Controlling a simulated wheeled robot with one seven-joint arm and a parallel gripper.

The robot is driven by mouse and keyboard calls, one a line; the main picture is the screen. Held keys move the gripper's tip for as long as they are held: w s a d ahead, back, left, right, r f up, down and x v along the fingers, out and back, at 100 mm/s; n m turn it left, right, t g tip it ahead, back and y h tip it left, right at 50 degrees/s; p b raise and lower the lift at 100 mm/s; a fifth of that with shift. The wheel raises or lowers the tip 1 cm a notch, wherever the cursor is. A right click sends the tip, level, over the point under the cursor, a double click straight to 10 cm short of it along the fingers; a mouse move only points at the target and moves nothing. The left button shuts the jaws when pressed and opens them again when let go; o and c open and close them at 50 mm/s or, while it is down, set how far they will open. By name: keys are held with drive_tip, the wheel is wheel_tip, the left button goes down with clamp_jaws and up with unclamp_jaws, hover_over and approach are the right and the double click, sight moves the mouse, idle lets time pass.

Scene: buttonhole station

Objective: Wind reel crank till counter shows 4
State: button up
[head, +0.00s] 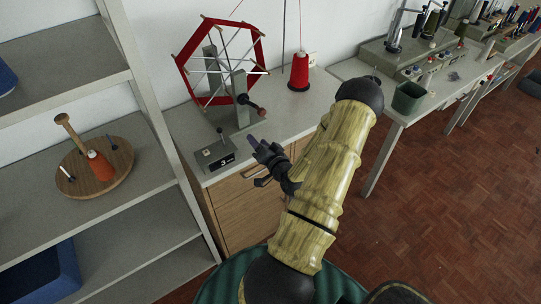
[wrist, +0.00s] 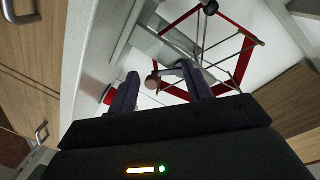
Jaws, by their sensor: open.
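The reel (head: 262,50) is a red six-sided frame with pale spokes on a grey stand, standing on the cabinet top. Its crank has a dark handle with a reddish-brown knob (head: 261,111) on the near side. The counter (head: 222,162) is a small box at the front left of the base, and its dark display appears to read 3. My gripper (head: 256,141) is open and empty, in front of and below the crank knob. In the wrist view, the knob (wrist: 152,82) appears between the two fingers, beyond their tips, and the red reel frame (wrist: 246,60) is behind it.
A red thread cone (head: 299,73) stands right of the reel. Shelves at left hold a round wooden board (head: 97,170) with a cone and pegs. A bench with a green bin (head: 408,98) and machines is at right. The cabinet front with handles is below my gripper.

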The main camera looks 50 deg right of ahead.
drive_tip(key=v, duration=0.6)
drive_tip(key=shift+s+f+b, duration=0.25)
drive_tip(key=shift+f+b, duration=0.1)
drive_tip(key=shift+b, duration=0.1)
idle(0.7)
